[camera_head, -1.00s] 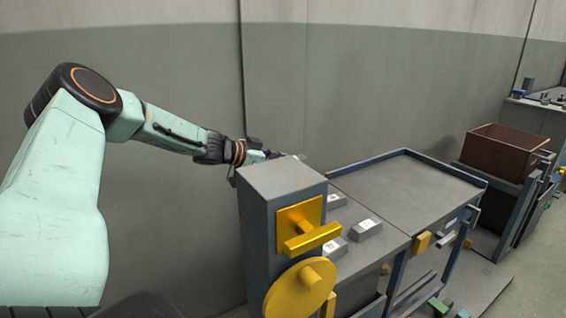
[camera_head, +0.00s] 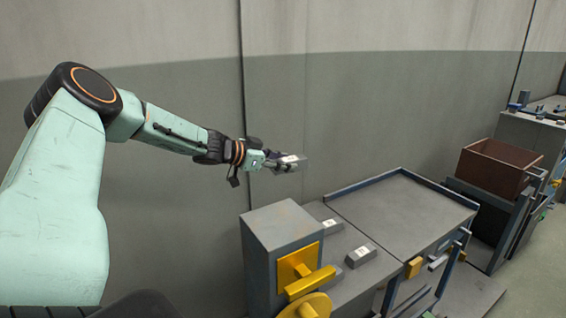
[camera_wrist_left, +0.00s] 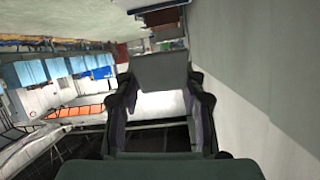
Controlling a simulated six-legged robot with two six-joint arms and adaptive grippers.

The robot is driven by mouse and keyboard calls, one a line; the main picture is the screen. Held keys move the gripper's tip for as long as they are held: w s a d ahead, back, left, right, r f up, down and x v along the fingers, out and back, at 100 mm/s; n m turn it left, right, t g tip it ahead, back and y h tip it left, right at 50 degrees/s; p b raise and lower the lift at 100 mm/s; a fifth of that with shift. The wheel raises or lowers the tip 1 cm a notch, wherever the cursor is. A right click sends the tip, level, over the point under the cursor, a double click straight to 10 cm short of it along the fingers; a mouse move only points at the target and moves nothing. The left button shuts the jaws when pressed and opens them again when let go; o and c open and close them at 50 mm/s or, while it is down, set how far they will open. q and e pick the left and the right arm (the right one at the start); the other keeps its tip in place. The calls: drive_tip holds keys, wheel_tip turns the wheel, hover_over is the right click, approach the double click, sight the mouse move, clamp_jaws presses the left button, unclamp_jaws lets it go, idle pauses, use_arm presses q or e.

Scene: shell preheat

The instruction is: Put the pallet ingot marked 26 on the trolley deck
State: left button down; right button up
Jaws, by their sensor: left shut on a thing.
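My left gripper (camera_head: 279,161) is shut on a grey ingot (camera_head: 293,161) with a white label, too small to read. It holds the ingot in the air, in front of the wall and above the bench. In the left wrist view the ingot (camera_wrist_left: 160,70) is a plain grey block between the two fingertips (camera_wrist_left: 160,98). Two more grey ingots, one at the back (camera_head: 330,226) and one nearer (camera_head: 361,256), sit on the grey surface behind the post. A rimmed grey deck (camera_head: 405,215), seemingly the trolley deck, is empty to their right. My right gripper is out of view.
A grey post (camera_head: 283,228) with a yellow handle (camera_head: 310,283) stands at the near left end of the surface. A brown open box (camera_head: 500,167) stands beyond the deck on the right. The wall (camera_head: 350,110) runs close behind. The air above the deck is clear.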

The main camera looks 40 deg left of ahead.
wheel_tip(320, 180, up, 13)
drive_tip(key=p, duration=1.2)
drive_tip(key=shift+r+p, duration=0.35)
drive_tip(key=shift+p, duration=0.05)
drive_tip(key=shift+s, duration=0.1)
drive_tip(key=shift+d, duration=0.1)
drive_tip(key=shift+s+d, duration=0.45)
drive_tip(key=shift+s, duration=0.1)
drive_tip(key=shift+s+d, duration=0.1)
